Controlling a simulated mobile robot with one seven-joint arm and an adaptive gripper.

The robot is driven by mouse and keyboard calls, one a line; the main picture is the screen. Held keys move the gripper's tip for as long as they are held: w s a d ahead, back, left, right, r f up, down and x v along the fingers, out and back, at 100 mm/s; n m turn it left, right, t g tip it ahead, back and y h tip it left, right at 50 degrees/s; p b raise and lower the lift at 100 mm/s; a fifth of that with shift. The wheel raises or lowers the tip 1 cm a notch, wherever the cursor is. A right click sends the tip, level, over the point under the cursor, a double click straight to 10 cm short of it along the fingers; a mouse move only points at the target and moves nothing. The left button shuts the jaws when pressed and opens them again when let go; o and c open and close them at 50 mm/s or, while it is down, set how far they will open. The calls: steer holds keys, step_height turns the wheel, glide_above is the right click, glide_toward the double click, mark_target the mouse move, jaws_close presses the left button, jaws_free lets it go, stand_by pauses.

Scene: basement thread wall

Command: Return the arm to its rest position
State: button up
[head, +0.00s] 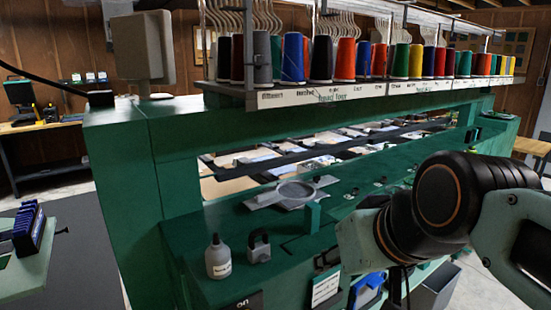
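My arm, in black and pale mint, enters from the right edge of the head view and reaches over the front of the green machine (165,160). Its rounded black joint is raised at the right, in front of the machine's ledge. A pale mint link angles down and left from it. I cannot make out any gripper fingers, so I cannot see what my gripper is doing. The part of the ledge behind the arm is hidden.
A row of coloured thread cones (345,60) stands on the top shelf. A grey bottle (218,258), a padlock-like item (258,246) and a grey hoop frame (292,192) rest on the green ledge. A blue-racked bench (30,235) stands left. Bare floor shows at lower right.

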steer(key=s+d+f+m+g+h, duration=0.2)
steer(key=s+d+f, duration=0.2)
steer(key=s+f, duration=0.4)
step_height(320, 180, up, 16)
steer(key=w+p, duration=0.2)
steer(key=p, duration=1.4)
steer(key=shift+a, duration=0.25)
